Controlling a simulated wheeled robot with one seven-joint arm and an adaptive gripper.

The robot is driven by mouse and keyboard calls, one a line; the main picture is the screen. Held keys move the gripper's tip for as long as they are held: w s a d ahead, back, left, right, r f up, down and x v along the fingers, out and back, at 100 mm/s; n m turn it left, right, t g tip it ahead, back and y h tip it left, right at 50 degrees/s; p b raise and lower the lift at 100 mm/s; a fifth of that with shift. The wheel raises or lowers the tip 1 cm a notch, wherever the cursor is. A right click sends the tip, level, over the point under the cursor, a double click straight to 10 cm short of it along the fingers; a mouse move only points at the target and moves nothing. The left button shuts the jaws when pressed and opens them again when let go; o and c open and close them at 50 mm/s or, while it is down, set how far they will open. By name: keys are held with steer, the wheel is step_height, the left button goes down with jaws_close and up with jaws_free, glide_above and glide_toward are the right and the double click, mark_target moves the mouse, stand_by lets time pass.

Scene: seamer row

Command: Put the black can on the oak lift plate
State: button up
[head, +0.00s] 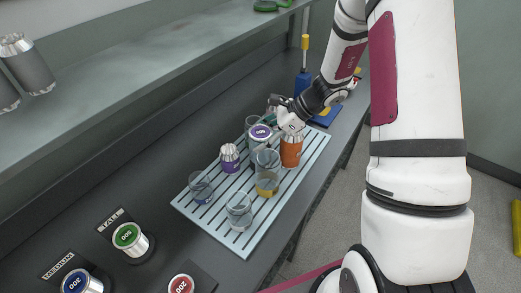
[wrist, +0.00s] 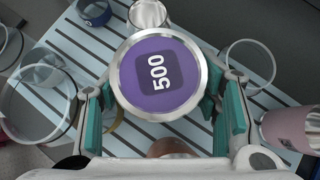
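A can with a purple top marked 500 (wrist: 157,73) fills the middle of the wrist view. It also shows in the head view (head: 261,132), upright at the slatted pale tray, partly behind a glass. Its side looks greyish there; I cannot tell whether it is black. My gripper (wrist: 160,100) has its teal-padded fingers against both sides of this can and looks shut on it. In the head view my gripper (head: 285,118) reaches in from the upper right. Whether the can is off the tray is unclear. I see no plate that I can read as oak.
The slatted tray (head: 184,204) holds several clear glasses, a purple shaker (head: 229,160) and an orange shaker (head: 291,151). Silver cans with green (head: 126,235), blue (head: 75,282) and red (head: 181,285) tops stand at the front left. A shelf (head: 130,75) overhangs the back.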

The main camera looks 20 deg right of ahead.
jaws_close()
